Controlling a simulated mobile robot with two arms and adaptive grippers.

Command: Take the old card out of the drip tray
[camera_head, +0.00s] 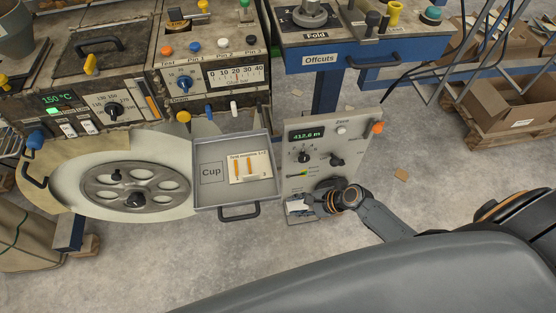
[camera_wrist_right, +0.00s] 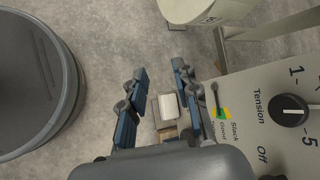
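The drip tray (camera_head: 215,190) is a shallow grey tray with a front handle, near the middle of the head view. It has a square marked "Cup" on its floor. A cream card (camera_head: 251,167) with writing and two orange strips lies in its right half; a small pale piece covers the card's lower edge. My right gripper (camera_head: 318,203) is right of the tray, at the foot of the grey panel, apart from the card. In the right wrist view, its fingers (camera_wrist_right: 160,105) are spread around a small white block (camera_wrist_right: 168,106), with visible gaps. My left gripper is out of view.
The grey panel (camera_head: 352,130) with a "412.6 m" display and knobs stands just right of the tray. A large handwheel (camera_head: 133,190) is to its left. The machine front (camera_head: 215,75) with knobs and levers rises behind. Open concrete floor lies in front.

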